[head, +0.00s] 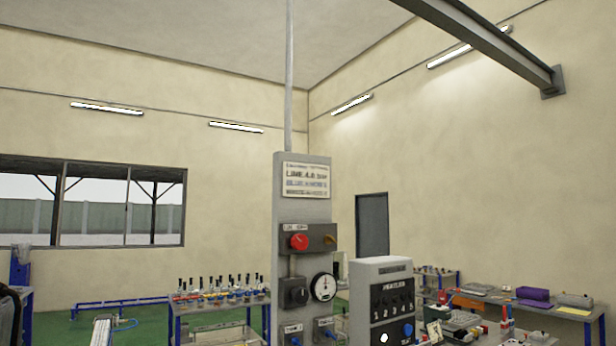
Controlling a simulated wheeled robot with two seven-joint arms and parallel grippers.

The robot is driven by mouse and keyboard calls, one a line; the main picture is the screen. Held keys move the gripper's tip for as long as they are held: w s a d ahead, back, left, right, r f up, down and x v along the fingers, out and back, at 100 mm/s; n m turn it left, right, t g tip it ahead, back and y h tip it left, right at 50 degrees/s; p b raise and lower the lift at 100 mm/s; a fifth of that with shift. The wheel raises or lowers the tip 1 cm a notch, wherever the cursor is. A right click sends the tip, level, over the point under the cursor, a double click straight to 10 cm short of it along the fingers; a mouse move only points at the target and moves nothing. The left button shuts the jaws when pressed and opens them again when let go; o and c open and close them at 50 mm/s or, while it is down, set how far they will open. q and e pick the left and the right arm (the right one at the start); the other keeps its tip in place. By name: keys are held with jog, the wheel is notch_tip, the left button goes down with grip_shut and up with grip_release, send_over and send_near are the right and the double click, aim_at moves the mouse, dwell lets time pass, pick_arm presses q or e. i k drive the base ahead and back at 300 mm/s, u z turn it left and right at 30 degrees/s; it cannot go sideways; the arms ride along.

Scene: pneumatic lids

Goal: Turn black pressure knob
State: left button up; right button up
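A grey upright panel (288,215) stands in the middle of the head view. A black knob on a dark block (294,293) sits on its lower left part. A round white pressure gauge (323,287) is just right of it. Above, a red knob (299,241) is on a dark grey box. Small blue fittings (327,335) show below the gauge, partly cut by the picture's bottom edge. Neither of my grippers is in view.
A grey box with a row of black switches and a blue button (381,290) stands right of the panel. A bench with several bottles (215,306) is behind left. Another bench with a purple case (533,293) is at right.

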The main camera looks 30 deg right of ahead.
aim_at(299, 295)
jog(key=z, duration=0.35)
jog(key=k, duration=0.45)
jog(key=z, duration=0.95)
jog(key=k, duration=0.8)
jog(key=z, duration=1.05)
jog(key=i, duration=1.25)
jog(key=u, duration=1.2)
jog(key=i, duration=0.7)
jog(key=u, duration=0.8)
